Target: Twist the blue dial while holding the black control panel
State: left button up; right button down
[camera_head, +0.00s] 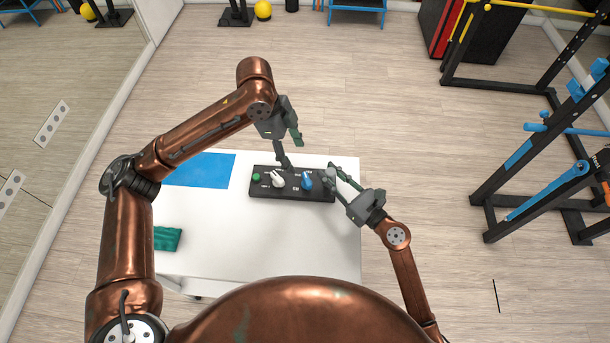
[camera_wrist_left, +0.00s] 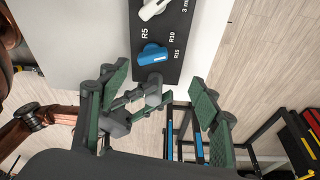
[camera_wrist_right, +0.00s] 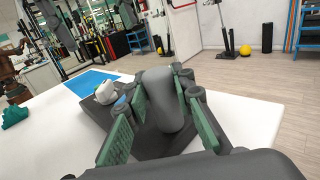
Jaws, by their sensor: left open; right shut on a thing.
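The black control panel (camera_head: 268,192) lies on the white table, with a blue dial (camera_head: 306,181), a white dial (camera_head: 278,180) and a green button (camera_head: 257,177). My right gripper (camera_head: 331,174) is shut on a grey rounded part (camera_wrist_right: 163,100) at the panel's right end. My left gripper (camera_head: 291,151) is open and empty above the panel's far edge. In the left wrist view the blue dial (camera_wrist_left: 152,57) shows beyond the spread fingers, not between them, beside the labels R5, R10 and R15. The right wrist view mostly hides the blue dial.
The white table (camera_head: 215,225) carries a blue mat (camera_head: 205,170) at the back left and a green cloth-like item (camera_head: 166,238) at the front left. Racks (camera_head: 545,175) stand at the right, off the table. The table's middle front is clear.

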aim_at(307, 178)
pick_arm(q)
jog(key=d+f+n, duration=0.1)
jog(key=f+n, duration=0.1)
jog(key=f, duration=0.1)
jog(key=s+d+f+n+t, duration=0.1)
jog(key=f+n, duration=0.1)
jog(key=f, duration=0.1)
jog(key=d+f+n+t+h, duration=0.1)
jog(key=f+n, duration=0.1)
jog(key=f, duration=0.1)
jog(key=shift+s+d+f, duration=0.15)
jog(key=shift+s+d, duration=0.05)
jog(key=shift+s, duration=0.2)
dwell(0.4)
jog(key=c, duration=1.2)
